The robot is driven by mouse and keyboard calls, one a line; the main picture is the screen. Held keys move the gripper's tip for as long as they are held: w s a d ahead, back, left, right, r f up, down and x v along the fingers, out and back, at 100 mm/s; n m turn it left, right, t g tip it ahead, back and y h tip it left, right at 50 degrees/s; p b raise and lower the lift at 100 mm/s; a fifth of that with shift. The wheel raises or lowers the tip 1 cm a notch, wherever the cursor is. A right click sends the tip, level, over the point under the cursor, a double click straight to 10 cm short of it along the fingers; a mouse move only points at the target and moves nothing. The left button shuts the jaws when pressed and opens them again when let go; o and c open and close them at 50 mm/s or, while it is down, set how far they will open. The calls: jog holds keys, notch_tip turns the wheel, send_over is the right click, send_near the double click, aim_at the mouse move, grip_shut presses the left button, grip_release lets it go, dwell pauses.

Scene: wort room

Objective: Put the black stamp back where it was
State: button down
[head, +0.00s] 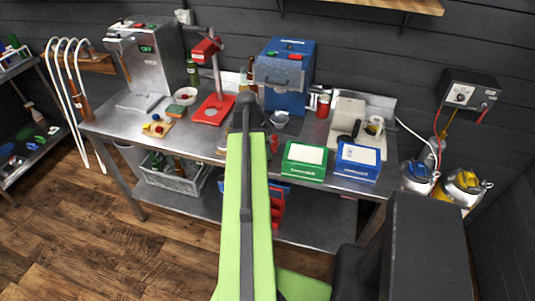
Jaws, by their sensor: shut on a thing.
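My gripper (246,103) is at the far end of my green arm, over the middle of the steel bench (205,143), in front of the blue machine (283,80). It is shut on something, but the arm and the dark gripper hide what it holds. I cannot make out the black stamp for certain. A small black upright thing (356,128) shows on the pale tray at the right of the bench; I cannot tell what it is.
A green box (304,161) and a blue box (357,162) stand at the bench's front right.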

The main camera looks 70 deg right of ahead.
jog(key=shift+f, duration=0.1)
jog(key=c, duration=1.6)
grip_release()
jog(key=shift+f, duration=0.1)
jog(key=shift+c, duration=0.2)
jog(key=o, duration=0.5)
jog(key=shift+c, duration=0.2)
jog(key=shift+r, duration=0.2)
jog(key=p+v, duration=1.1)
jog(key=v, duration=0.1)
jog(key=shift+p, duration=0.3)
